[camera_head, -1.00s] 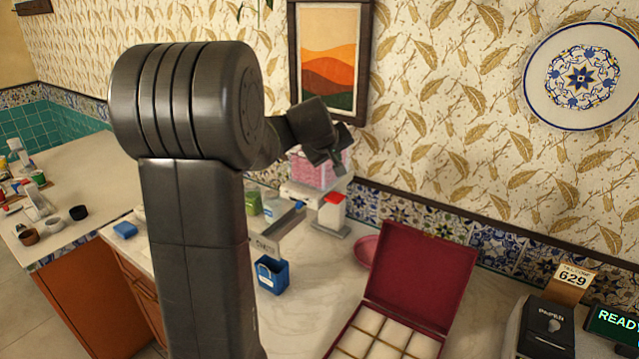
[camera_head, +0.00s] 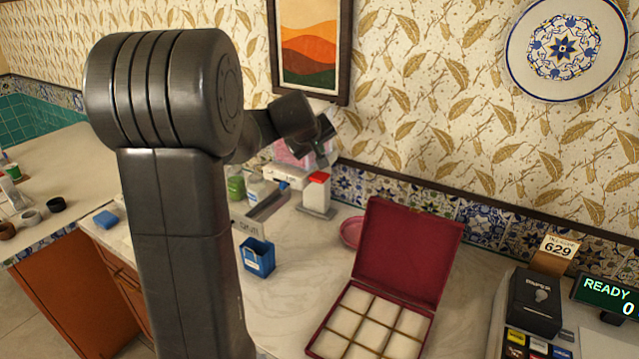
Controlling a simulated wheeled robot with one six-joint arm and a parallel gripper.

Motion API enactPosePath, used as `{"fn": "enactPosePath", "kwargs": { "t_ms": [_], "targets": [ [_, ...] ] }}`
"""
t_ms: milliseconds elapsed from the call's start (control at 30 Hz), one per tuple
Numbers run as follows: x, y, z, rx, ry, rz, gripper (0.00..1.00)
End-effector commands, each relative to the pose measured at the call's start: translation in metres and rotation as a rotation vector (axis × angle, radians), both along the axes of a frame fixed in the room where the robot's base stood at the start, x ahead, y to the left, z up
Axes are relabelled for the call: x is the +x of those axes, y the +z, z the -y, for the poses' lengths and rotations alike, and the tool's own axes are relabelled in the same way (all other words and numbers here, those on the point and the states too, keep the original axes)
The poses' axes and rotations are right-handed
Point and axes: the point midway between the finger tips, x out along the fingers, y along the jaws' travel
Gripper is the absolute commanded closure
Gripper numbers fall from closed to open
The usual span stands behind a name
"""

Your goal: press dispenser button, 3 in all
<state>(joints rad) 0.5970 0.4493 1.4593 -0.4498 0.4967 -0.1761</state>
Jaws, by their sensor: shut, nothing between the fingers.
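My gripper (camera_head: 324,152) is seen from behind, small and dark, with its fingers shut and pointing down. In the picture it sits just above a white container with a red top (camera_head: 317,188) on a grey stand; a gap shows between them, though depth is hard to judge. I cannot tell for certain which object is the dispenser. No button is clearly visible on the red-topped container. A dark display (camera_head: 607,296) at the right edge reads READY and 0. Beside it stands a black box marked PAPER (camera_head: 535,303).
An open red box with compartments (camera_head: 411,250) stands mid-counter. A blue holder (camera_head: 257,257), a pink dish (camera_head: 352,231) and small bottles (camera_head: 236,187) are near the red-topped container. A 629 sign (camera_head: 558,247) stands at right. My arm hides part of the left counter.

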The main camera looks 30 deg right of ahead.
Motion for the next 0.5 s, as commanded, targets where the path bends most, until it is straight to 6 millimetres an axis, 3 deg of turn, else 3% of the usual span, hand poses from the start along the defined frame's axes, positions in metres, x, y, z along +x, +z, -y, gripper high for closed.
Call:
{"fn": "enactPosePath", "kwargs": {
  "t_ms": [33, 200, 500],
  "targets": [
    [0.000, -0.015, 0.000, 0.001, 0.000, -0.001, 1.00],
    [0.000, -0.037, 0.000, 0.000, 0.000, -0.001, 1.00],
    [0.000, -0.048, 0.000, 0.000, -0.001, -0.001, 1.00]
  ]
}}
